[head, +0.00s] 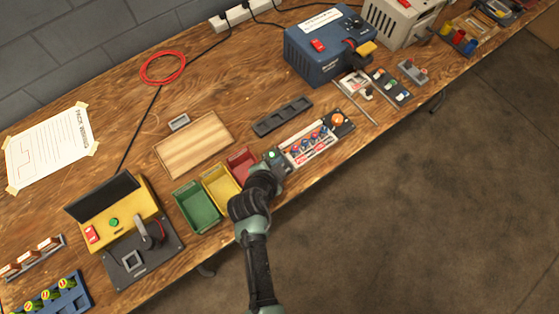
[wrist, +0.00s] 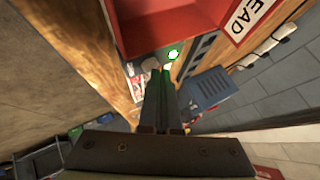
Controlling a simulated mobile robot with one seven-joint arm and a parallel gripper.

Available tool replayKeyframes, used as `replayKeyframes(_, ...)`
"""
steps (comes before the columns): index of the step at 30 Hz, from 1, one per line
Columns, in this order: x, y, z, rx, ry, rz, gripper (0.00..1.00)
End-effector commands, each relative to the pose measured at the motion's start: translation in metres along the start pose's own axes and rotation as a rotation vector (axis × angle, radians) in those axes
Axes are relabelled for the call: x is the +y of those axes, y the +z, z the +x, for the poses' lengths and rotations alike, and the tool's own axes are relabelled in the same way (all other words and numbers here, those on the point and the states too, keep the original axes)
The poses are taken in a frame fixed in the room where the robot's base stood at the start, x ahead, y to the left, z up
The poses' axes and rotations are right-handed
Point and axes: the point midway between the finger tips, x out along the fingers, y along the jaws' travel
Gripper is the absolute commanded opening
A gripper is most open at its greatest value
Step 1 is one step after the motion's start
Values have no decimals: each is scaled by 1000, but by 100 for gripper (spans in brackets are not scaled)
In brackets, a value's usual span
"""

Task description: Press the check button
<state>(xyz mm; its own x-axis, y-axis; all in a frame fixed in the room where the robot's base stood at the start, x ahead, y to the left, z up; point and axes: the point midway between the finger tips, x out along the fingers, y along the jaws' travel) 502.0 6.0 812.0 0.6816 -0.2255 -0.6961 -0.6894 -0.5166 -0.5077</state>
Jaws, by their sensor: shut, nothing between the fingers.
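A small grey panel with a green button (head: 274,155) stands at the front of the bench, just right of the red bin. The green button glows in the wrist view (wrist: 173,54). I cannot read a label that names it the check button. My gripper (wrist: 163,72) is shut and empty, with its two dark fingers side by side. The fingertips point toward the green button and appear just short of it or beside it; I cannot tell whether they touch. In the head view my arm and gripper (head: 266,178) hide part of the panel and bin.
Red (head: 241,163), yellow (head: 213,198) and green (head: 187,219) bins stand left of the panel. A tray of several cells (head: 309,146) and an orange button (head: 338,118) are to its right. A yellow tester (head: 136,195) is left, a blue box (head: 312,67) behind. Floor is clear in front.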

Motion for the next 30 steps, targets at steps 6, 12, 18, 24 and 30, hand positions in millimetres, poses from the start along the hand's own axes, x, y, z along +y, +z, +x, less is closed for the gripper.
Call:
replayKeyframes(6, 1, 1, 1, -1, 2, 0, 0)
replayKeyframes(12, 1, 1, 0, -1, 2, 0, 0)
replayKeyframes(18, -4, -4, -6, -1, 2, 0, 0)
replayKeyframes(24, -8, -8, -11, -1, 1, 0, 0)
replayKeyframes(30, -7, -7, -11, -1, 1, 0, 0)
